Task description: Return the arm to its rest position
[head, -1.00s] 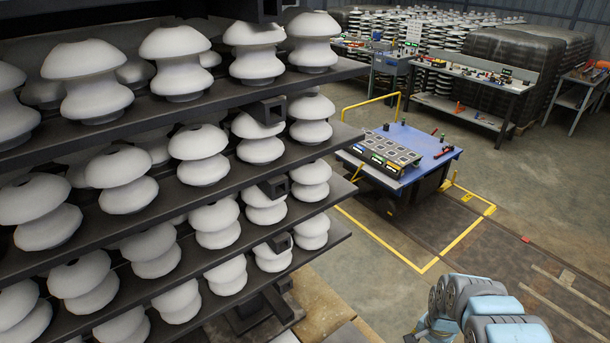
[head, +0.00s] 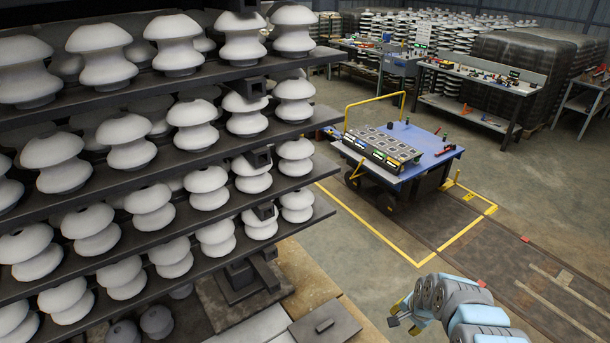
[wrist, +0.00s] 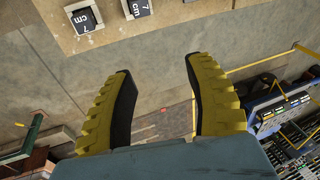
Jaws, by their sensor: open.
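My arm shows at the bottom right of the head view, and my gripper (head: 398,312) is at its left end, low beside the shelf rack. In the wrist view my gripper (wrist: 160,95) has two yellow ribbed fingers with dark pads. The fingers are spread apart with nothing between them, and the concrete floor shows beyond. My gripper touches nothing that I can see.
A dark rack (head: 150,160) of white insulators fills the left. A blue cart (head: 410,150) with a tray of instruments stands inside a yellow floor outline. Workbenches (head: 475,95) stand behind. Two blocks marked "7 cm" (wrist: 84,20) lie at the wrist view's top.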

